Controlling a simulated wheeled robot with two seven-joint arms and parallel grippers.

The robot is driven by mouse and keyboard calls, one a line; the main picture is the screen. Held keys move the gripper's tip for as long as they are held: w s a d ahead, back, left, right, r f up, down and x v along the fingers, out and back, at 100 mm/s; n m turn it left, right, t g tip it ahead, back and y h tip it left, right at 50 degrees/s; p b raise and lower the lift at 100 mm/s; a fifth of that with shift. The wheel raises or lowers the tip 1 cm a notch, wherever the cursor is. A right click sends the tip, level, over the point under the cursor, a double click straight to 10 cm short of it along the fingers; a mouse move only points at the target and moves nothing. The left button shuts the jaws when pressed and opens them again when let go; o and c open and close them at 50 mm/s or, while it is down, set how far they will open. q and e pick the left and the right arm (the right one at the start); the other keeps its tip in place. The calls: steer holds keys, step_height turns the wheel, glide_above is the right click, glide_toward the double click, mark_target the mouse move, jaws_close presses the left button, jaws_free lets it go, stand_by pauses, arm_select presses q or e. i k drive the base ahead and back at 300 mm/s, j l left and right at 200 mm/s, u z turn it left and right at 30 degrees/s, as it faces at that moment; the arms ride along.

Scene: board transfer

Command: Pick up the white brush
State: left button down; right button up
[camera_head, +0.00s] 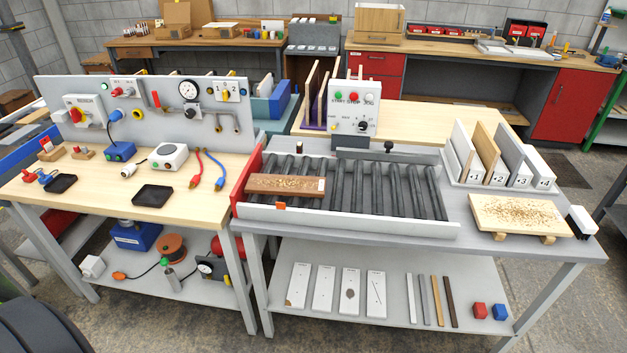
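A small block-shaped item with a white body and a dark lower side, which looks like the white brush (581,219), is at the right end of the grey conveyor table (590,246). It sits just right of a light wooden board (518,215) covered in brown crumbs or shavings, which rests on small wooden supports. A narrow gap seems to separate the brush and the board. Neither of my grippers is in view.
A roller conveyor (385,190) carries a brown board (285,185) at its left. Upright panels (487,150) stand in a rack behind the crumb-covered board. A control box (354,107) rises behind the rollers. A workbench with a test panel (150,120) stands left.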

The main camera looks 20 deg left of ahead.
mark_target(580, 221)
steer(key=l+u, duration=0.6)
steer(key=u, duration=0.2)
steer(key=l+u, duration=0.4)
